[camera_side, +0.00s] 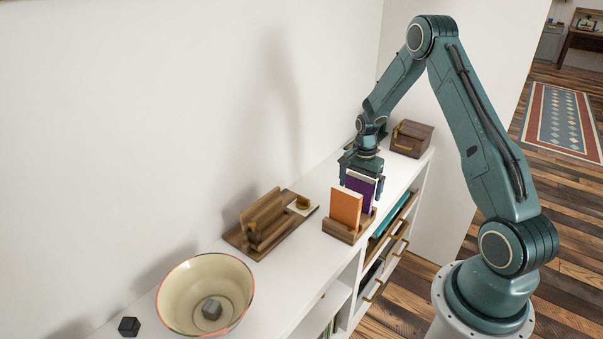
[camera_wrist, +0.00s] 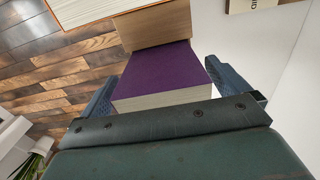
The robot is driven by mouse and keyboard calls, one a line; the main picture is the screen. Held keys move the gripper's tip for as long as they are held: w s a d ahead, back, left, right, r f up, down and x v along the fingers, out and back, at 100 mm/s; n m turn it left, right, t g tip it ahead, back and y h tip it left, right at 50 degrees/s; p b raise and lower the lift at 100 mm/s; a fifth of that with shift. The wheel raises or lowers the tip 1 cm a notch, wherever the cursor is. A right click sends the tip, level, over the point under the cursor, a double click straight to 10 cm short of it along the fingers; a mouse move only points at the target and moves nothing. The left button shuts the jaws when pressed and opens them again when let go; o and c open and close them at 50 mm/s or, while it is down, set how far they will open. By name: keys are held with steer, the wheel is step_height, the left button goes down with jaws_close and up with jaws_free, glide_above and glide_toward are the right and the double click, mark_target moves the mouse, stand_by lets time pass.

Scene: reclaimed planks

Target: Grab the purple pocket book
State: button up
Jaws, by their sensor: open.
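The purple pocket book (camera_side: 364,188) stands upright in a small wooden holder (camera_side: 340,233) on the white shelf top, just behind an orange book (camera_side: 346,206). In the wrist view the purple book (camera_wrist: 165,75) shows its cover and page edge between the two fingers. My gripper (camera_side: 362,180) is over the book from above, with one finger on each side of it. In the wrist view my gripper (camera_wrist: 167,88) is open, and a gap shows between the book and the right finger. The left finger is close to the book's edge; I cannot tell if it touches.
A wooden stand (camera_side: 265,225) lies left of the holder. A cream bowl (camera_side: 180,290) with a grey cube (camera_side: 211,309) inside and a dark cube (camera_side: 129,326) are nearer. A wooden box (camera_side: 411,138) stands at the far end. The wall runs close behind the shelf.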

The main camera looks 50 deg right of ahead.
steer(key=c, duration=0.9)
steer(key=shift+c, duration=0.2)
steer(key=shift+r, duration=0.15)
step_height(320, 180, up, 20)
stand_by(0.6)
